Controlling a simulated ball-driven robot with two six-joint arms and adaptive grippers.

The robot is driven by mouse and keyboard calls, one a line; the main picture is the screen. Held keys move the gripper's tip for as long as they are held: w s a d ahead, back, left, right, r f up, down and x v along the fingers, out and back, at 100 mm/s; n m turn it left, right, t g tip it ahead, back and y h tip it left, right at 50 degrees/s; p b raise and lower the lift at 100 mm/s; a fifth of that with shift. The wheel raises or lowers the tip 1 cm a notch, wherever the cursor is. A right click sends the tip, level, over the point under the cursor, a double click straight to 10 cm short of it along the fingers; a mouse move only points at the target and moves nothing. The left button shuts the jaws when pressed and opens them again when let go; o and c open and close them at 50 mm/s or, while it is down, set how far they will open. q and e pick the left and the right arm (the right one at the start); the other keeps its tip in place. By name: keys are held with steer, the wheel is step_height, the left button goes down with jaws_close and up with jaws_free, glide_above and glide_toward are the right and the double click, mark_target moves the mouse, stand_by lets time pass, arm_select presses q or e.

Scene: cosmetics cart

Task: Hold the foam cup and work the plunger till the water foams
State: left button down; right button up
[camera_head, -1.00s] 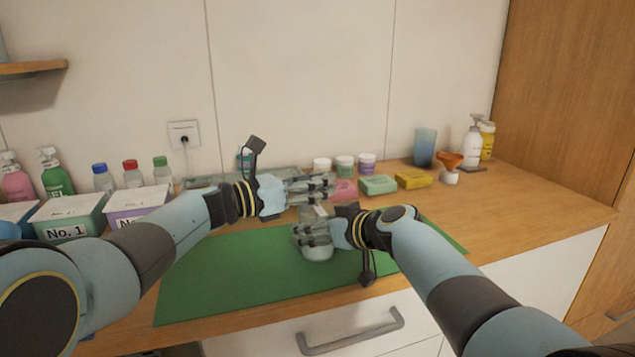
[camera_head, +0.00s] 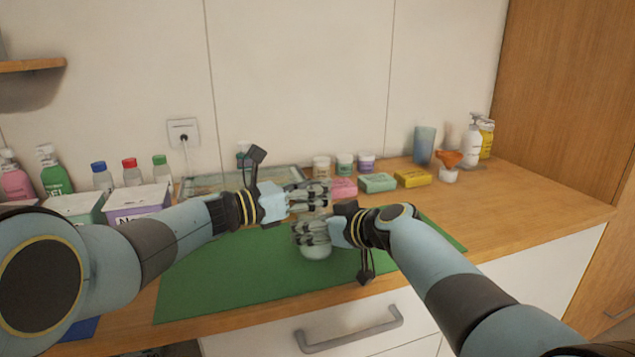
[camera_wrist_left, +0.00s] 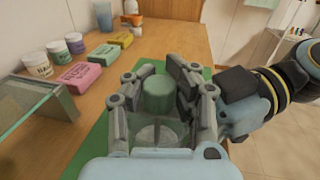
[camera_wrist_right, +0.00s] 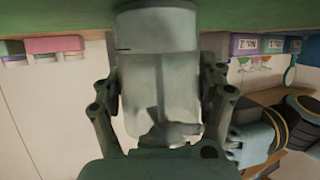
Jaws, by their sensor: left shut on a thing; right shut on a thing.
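The foam cup (camera_head: 316,252) is low over the green mat, its pale base showing below my right gripper (camera_head: 312,232). My right gripper is shut on the cup's body. In the right wrist view the clear cup (camera_wrist_right: 158,75) fills the space between the fingers, with a grey band across it. My left gripper (camera_head: 316,197) is just above the right one and shut on the plunger, which its fingers mostly hide in the head view. In the left wrist view a greenish cylinder (camera_wrist_left: 158,93) stands between the left fingers, with a clear part closer in.
A green mat (camera_head: 225,275) covers the front of the counter. Behind are a glass-sided tray (camera_head: 205,186), small jars (camera_head: 344,164), soap bars (camera_head: 378,183), a blue tumbler (camera_head: 424,145) and an orange-topped item (camera_head: 448,165). Lidded boxes (camera_head: 138,200) and bottles stand left.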

arm_select(q)
steer(key=shift+a+f, duration=0.3)
steer(key=shift+f, duration=0.05)
steer(key=c, duration=1.4)
jaws_free()
steer(key=o, duration=0.4)
steer(key=shift+d+r, duration=0.15)
steer(key=v, duration=1.2)
